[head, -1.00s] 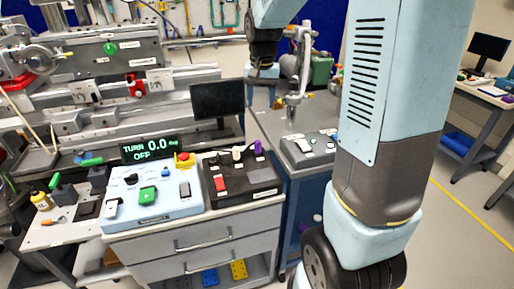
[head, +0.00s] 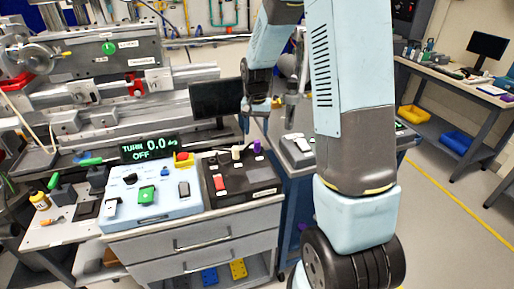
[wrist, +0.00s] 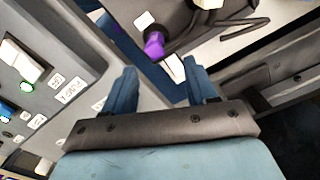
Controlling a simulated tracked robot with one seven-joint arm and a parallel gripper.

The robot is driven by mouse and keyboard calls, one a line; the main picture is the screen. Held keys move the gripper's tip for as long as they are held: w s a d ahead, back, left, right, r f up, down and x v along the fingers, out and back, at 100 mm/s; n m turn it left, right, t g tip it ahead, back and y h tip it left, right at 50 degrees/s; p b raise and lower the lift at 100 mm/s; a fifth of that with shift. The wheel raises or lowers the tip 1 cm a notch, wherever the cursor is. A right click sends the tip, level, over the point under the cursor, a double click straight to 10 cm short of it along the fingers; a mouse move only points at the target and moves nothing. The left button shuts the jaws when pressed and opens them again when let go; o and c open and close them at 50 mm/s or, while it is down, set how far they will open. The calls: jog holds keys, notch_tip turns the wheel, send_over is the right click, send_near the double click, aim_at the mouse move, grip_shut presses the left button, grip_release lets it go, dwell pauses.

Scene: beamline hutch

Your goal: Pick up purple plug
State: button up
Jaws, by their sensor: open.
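The purple plug (head: 257,146) stands at the back right of a black panel box (head: 262,182), beside a cream-coloured plug (head: 237,152). In the wrist view the purple plug (wrist: 154,45) shows beyond the fingertips, roughly in line with the gap between them. My gripper (wrist: 160,78) is open, with its two blue fingers apart and nothing between them. In the head view my gripper (head: 261,106) hangs above and behind the purple plug, apart from it. The plug's lower end is hard to make out.
A light blue control box (head: 155,205) with switches and a red button (head: 183,157) stands left of the black box. A dark monitor (head: 216,98) stands behind. A grey switch box (head: 298,150) sits to the right on another table.

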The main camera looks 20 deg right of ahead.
aim_at(257, 141)
jog(key=shift+s+f, duration=0.2)
jog(key=shift+f, duration=0.75)
jog(key=shift+s+f, duration=0.25)
jog(key=shift+f, duration=0.65)
jog(key=shift+s+f, duration=0.2)
jog(key=shift+f, duration=0.75)
grip_shut()
